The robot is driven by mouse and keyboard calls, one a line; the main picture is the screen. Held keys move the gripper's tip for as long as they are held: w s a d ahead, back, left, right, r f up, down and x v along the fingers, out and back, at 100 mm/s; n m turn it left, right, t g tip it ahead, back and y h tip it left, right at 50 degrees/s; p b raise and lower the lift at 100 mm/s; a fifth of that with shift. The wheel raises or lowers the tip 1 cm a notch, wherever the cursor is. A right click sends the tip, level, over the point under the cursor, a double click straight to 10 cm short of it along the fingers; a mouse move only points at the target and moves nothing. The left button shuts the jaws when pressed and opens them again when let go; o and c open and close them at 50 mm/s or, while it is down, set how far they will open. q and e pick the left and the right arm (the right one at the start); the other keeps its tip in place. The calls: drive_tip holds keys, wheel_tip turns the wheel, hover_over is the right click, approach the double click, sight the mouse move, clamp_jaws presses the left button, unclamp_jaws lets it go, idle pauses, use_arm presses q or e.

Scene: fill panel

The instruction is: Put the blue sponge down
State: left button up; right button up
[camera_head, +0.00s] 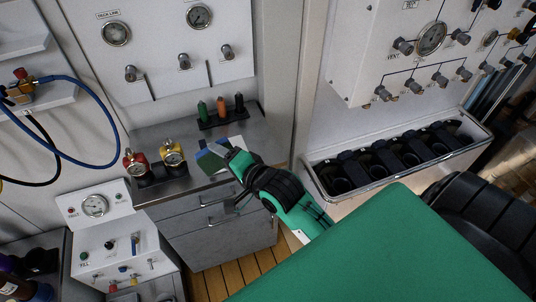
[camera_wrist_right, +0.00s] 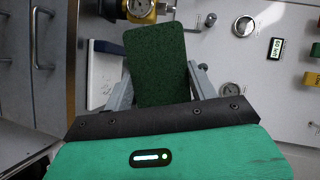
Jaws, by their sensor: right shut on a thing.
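My right gripper (camera_head: 224,160) is shut on the blue sponge (camera_head: 207,160) and holds it over the steel counter (camera_head: 262,140). In the head view the sponge shows blue and dark green parts, partly hidden by the gripper. In the right wrist view its dark green face (camera_wrist_right: 157,60) fills the space between the two grey fingers of the right gripper (camera_wrist_right: 162,88). I cannot tell whether the sponge touches the counter. My left gripper is not in view.
Red and yellow regulators (camera_head: 172,154) stand left of the sponge. A black rack of green, orange and black bottles (camera_head: 221,114) stands at the back of the counter. A gauge panel (camera_head: 170,60) rises behind. A trough with dark masks (camera_head: 395,155) is to the right.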

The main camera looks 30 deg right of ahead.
drive_tip(key=w+d+f+n+g+h+b, duration=0.1)
drive_tip(key=w+n+g+h+b, duration=0.35)
drive_tip(key=n+g, duration=0.85)
drive_tip(key=w+n+g+h+b, duration=0.2)
drive_tip(key=w+n+g+b, duration=0.45)
drive_tip(key=n, duration=1.25)
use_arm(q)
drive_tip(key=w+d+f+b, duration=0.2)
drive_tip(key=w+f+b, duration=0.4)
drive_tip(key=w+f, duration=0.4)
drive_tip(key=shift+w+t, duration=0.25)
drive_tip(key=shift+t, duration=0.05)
use_arm(e)
drive_tip(key=s+d+r+n+t+y, duration=0.1)
drive_tip(key=s+d+r+n+t, duration=0.1)
drive_tip(key=d+r+n+t, duration=0.2)
drive_tip(key=s+d+r+n+t+y, duration=0.1)
drive_tip(key=d+n+t, duration=0.4)
drive_tip(key=d+n, duration=0.5)
wheel_tip(320, 180, up, 3)
drive_tip(key=shift+s+d+f, duration=0.15)
drive_tip(key=shift+s+d, duration=0.45)
drive_tip(key=shift+d, duration=0.65)
